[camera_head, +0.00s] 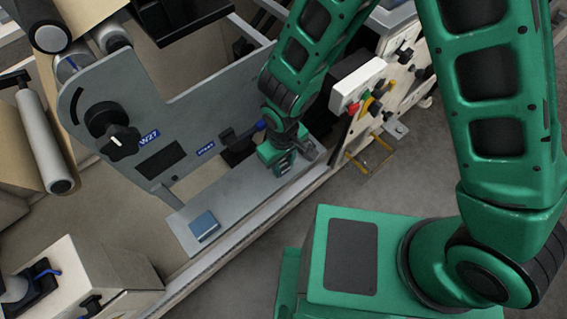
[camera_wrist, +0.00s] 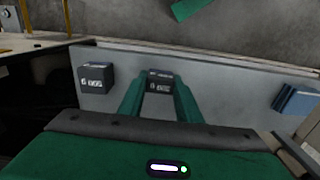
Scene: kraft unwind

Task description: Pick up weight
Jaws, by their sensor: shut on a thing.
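My gripper (camera_wrist: 159,92) points down over a grey shelf, its two green fingers shut on a dark weight (camera_wrist: 159,78) with white lettering. The lettering is too small to read surely. In the head view my gripper (camera_head: 284,168) is at the right part of the shelf, and I cannot make out the held weight there. A second dark weight (camera_wrist: 96,79) with white markings stands on the shelf, left of the held one and apart from my fingers. I cannot tell whether the held weight touches the shelf.
The grey shelf (camera_head: 250,205) runs below an upright grey machine panel (camera_head: 215,120) with a black knob (camera_head: 120,140). A blue block (camera_head: 204,226) lies toward the shelf's left end; it also shows in the wrist view (camera_wrist: 297,100). A white control box (camera_head: 358,82) is at the right.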

